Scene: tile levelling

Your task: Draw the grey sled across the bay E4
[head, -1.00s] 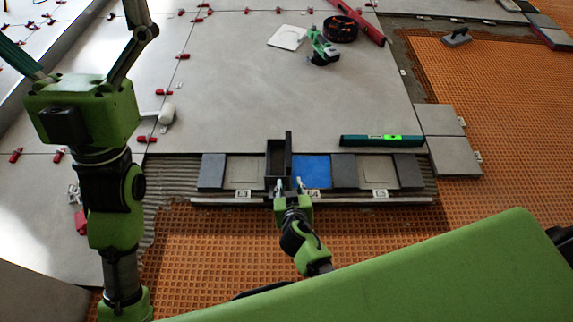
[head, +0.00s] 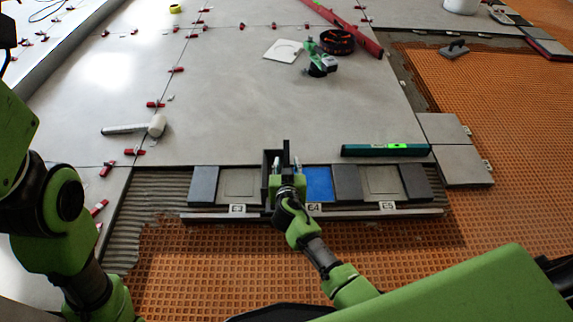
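The sled (head: 268,160) is a dark grey, open box-like frame with a tall right wall, at the left side of bay E4 in the head view. Bay E4 (head: 319,184) shows a blue surface right of the sled, with its E4 label on the rail in front. My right gripper (head: 287,168) is at the sled, its two fingers apart on either side of the tall wall. I see no clear contact between fingers and wall. The gripper hides part of the sled's front. My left arm is at the left edge, with its gripper out of view.
A green-lit level (head: 385,150) lies behind on the large tile.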

